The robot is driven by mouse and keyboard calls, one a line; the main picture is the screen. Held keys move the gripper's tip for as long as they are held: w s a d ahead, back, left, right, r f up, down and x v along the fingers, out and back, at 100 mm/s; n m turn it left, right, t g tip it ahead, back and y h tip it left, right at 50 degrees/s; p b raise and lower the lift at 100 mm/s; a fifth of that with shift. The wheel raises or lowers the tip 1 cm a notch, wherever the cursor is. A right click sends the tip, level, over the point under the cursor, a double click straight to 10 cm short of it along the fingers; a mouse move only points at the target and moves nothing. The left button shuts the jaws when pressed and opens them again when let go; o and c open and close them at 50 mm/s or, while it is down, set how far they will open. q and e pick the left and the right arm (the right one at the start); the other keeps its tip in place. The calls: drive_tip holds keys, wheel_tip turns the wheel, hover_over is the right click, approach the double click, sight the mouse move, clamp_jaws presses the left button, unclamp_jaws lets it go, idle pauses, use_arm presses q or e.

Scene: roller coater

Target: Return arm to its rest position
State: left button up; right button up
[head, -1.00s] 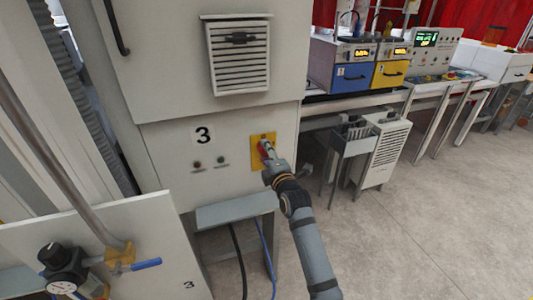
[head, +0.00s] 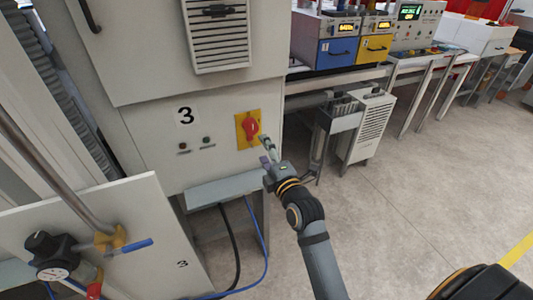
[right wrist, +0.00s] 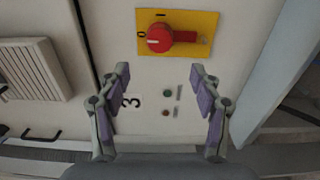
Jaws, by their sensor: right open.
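My right gripper (head: 267,152) is open and empty, just right of and below the red rotary switch (head: 250,128) on its yellow plate (head: 241,141). The gripper stands clear of the switch. The right wrist view shows the two spread fingers (right wrist: 160,72), with nothing between them. The red switch (right wrist: 160,38) lies ahead of the fingertips there, on the yellow plate (right wrist: 209,20) with its 0 and 1 marks. My right arm reaches up from the bottom of the head view. My left gripper is not in view.
The cabinet marked 3 (head: 150,135) has two small indicators (head: 207,140) left of the switch. A grey shelf (head: 222,189) juts out below. A panel with a gauge and blue-handled valve (head: 135,247) stands at lower left. The floor (head: 400,220) to the right is open.

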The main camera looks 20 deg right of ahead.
drive_tip(key=shift+s, duration=0.5)
drive_tip(key=shift+f, duration=0.1)
wheel_tip(320, 180, down, 29)
drive_tip(key=s+m+g, duration=0.2)
drive_tip(key=m+g, duration=0.4)
drive_tip(key=s+d+f+m+g+b, duration=0.1)
drive_tip(key=s+f+m+g, duration=0.1)
drive_tip(key=s+f, duration=0.6)
drive_tip(key=s+d+f+m+g+b, duration=0.1)
drive_tip(key=s+f+m+g, duration=0.15)
drive_tip(key=f, duration=0.85)
drive_tip(key=s+d+f+m+g, duration=0.2)
drive_tip(key=s+f, duration=0.4)
drive_tip(key=s, duration=0.4)
drive_tip(key=s+d+f+m+g+h, duration=0.1)
drive_tip(key=s+d+f+m+g, duration=0.1)
drive_tip(key=s+f, duration=0.4)
drive_tip(key=s+d+f+m+g, duration=0.2)
drive_tip(key=s+f+m, duration=0.2)
drive_tip(key=s, duration=1.1)
drive_tip(key=shift+s+d+f, duration=0.25)
drive_tip(key=shift+s+f, duration=0.1)
drive_tip(key=shift+f, duration=0.6)
